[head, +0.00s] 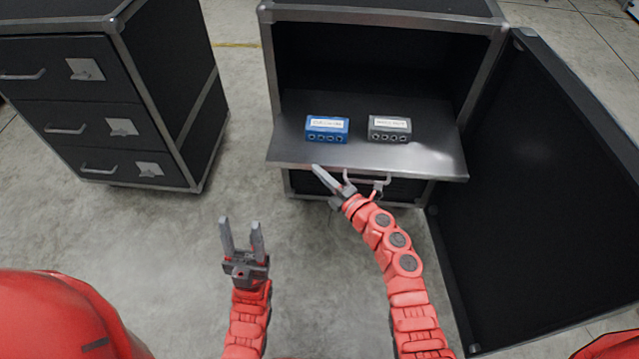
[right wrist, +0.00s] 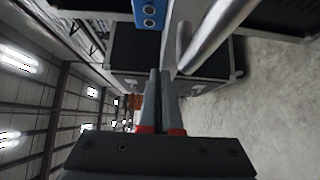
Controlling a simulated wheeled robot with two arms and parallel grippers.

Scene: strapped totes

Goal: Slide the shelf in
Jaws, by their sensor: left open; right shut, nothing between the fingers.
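The shelf (head: 250,0) is not used as a name here; the grey metal shelf (head: 400,165) sticks out past the front of the open black case, and its front lip is nearest me. A blue box (head: 327,130) and a grey box (head: 389,129), both labelled, stand apart on it. My right gripper (head: 319,172) is shut and empty at the shelf's front edge, left of the handle (head: 372,181). In the right wrist view its fingers (right wrist: 160,75) are together; contact with the shelf cannot be told. My left gripper (head: 241,224) is open and empty, over the floor.
The case's door (head: 540,200) stands wide open at the right. A black drawer cabinet (head: 100,100) with several handles stands at the left. Bare concrete floor (head: 235,160) lies between the cabinet and the case.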

